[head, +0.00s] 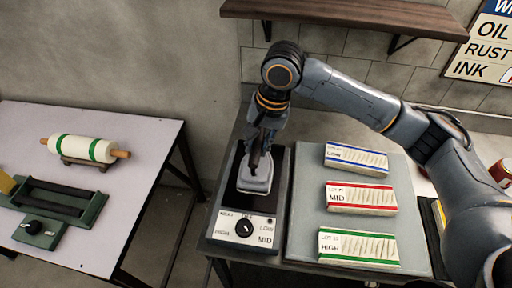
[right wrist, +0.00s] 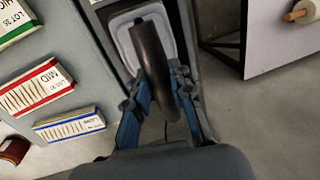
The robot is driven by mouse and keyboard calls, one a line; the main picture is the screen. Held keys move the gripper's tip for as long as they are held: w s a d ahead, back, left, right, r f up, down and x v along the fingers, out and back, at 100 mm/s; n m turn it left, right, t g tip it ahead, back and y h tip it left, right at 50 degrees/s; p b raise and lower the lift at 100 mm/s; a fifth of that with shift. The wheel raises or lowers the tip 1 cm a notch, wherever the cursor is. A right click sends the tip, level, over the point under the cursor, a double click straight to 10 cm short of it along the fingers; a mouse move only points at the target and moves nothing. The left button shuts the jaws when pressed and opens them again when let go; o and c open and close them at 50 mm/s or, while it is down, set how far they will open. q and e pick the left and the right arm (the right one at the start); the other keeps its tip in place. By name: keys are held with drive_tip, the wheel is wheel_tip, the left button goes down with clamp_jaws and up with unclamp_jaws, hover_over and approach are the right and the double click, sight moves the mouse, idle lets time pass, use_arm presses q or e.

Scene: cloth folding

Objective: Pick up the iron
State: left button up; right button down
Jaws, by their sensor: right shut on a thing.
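The iron (head: 255,178) has a pale grey base and a dark curved handle. In the head view it is on the black heater base (head: 284,185) behind the dial panel; I cannot tell whether it touches the surface. My right gripper (head: 264,143) comes down from above and is shut on the iron's handle. In the right wrist view the dark handle (right wrist: 151,62) lies between the blue-padded fingers of the gripper (right wrist: 162,85), with the iron's pale base beyond it. My left gripper is not in view.
A grey mat (head: 305,213) to the right holds three cloth bundles: LOW (head: 356,160), MID (head: 361,198) and HIGH (head: 358,248). A side table (head: 110,215) at left holds a roller (head: 83,148) and a green device (head: 60,205). A wooden shelf (head: 350,15) hangs above my arm.

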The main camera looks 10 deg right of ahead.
drive_tip(key=s+r, duration=0.1)
drive_tip(key=r, duration=0.1)
drive_tip(key=s+r+b, duration=0.1)
drive_tip(key=s+r, duration=0.1)
drive_tip(key=shift+s+r, duration=0.1)
drive_tip(key=shift+s, duration=0.15)
drive_tip(key=s+r+b, duration=0.1)
drive_tip(key=s+r, duration=0.2)
drive_tip(key=s, duration=0.5)
drive_tip(key=shift+s+d+r, duration=0.2)
drive_tip(key=shift+s+r, duration=0.15)
drive_tip(key=c, duration=1.8)
unclamp_jaws()
clamp_jaws()
drive_tip(key=shift+w, duration=0.1)
